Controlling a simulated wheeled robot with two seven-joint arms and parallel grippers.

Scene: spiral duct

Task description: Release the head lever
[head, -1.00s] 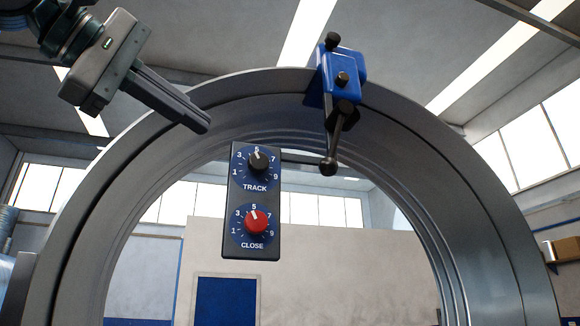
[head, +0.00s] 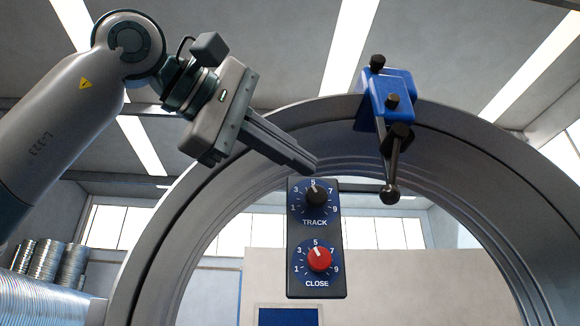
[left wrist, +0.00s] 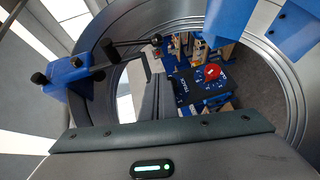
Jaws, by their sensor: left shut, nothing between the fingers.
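The head lever (head: 389,165) is a dark rod hanging down from a blue clamp block (head: 392,92) on top of the large grey ring, with a round ball knob (head: 390,194) at its lower end. In the left wrist view the lever (left wrist: 122,46) runs right from the blue block (left wrist: 66,78) at the left. My left gripper (head: 313,165) is shut and empty. Its fingertips are left of the lever and just above the control box in the head view, apart from the lever. My right gripper is not in view.
The dark control box (head: 316,237) has a black TRACK knob and a red CLOSE knob, which also shows in the left wrist view (left wrist: 211,72). The grey ring (head: 180,220) arches around it. Another blue part (left wrist: 290,25) sits at the wrist view's upper right. Silvery duct coils (head: 48,260) stand at left.

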